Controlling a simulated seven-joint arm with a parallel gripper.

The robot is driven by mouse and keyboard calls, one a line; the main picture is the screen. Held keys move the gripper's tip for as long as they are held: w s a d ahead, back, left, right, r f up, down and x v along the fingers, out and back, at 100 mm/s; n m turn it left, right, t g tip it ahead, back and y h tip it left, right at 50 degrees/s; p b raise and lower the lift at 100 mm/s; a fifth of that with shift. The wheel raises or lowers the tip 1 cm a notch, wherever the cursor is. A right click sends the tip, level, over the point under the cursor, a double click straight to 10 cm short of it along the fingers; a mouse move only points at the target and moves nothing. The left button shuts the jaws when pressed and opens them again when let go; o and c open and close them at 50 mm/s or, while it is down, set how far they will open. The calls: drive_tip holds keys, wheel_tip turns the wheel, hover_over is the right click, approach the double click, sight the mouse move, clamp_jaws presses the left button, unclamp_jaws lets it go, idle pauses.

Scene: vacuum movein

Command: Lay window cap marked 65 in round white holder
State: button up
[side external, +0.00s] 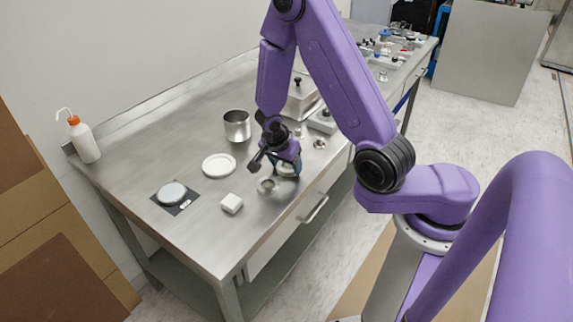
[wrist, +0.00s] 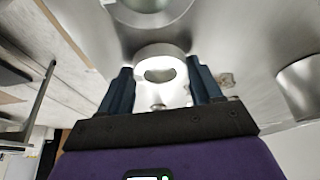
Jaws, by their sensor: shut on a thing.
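My gripper (wrist: 161,82) is shut on a silvery round cap with a window-like opening (wrist: 160,66), held between its two dark fingers. No marking 65 can be read on it. In the side external view my gripper (side external: 286,163) is low over the table's front part, with the pale cap (side external: 287,171) partly hidden under it. I cannot tell whether the cap touches the table. A round white dish-like piece (side external: 218,165), which looks like the holder, lies flat on the table to the left of my gripper, apart from it. Nothing shows on it.
A shiny round metal piece (side external: 266,186) is close beside my gripper. A white block (side external: 231,204), a dark mat with a pale disc (side external: 172,193), a metal pot (side external: 237,126), a metal box (side external: 302,98) and a wash bottle (side external: 83,139) stand around. The table's left part has free room.

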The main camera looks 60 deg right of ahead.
sight(278, 164)
wheel_tip(278, 164, up, 9)
drive_tip(key=w+n+t+y, duration=0.2)
drive_tip(key=w+n+t, duration=0.1)
drive_tip(key=n, duration=0.6)
drive_tip(key=s+a+n+y, duration=0.1)
drive_tip(key=n, duration=0.1)
drive_tip(key=s+a+n+y, duration=0.1)
drive_tip(key=a+n, duration=0.1)
drive_tip(key=n, duration=0.1)
drive_tip(key=s+a+n+t, duration=0.1)
drive_tip(key=a+n, duration=0.1)
drive_tip(key=n, duration=0.1)
drive_tip(key=shift+f+y, duration=0.4)
drive_tip(key=shift+w+a+r+n+y, duration=0.8)
drive_tip(key=shift+w+a+r+n, duration=0.4)
drive_tip(key=shift+r+n, duration=1.5)
drive_tip(key=shift+m, duration=0.4)
drive_tip(key=w+f, duration=0.2)
drive_tip(key=w, duration=0.2)
drive_tip(key=w+f, duration=0.3)
drive_tip(key=w, duration=0.2)
drive_tip(key=w+a+f, duration=0.1)
drive_tip(key=w+f, duration=0.2)
drive_tip(key=w, duration=0.1)
drive_tip(key=shift+w+f, duration=0.4)
drive_tip(key=shift+f, duration=1.55)
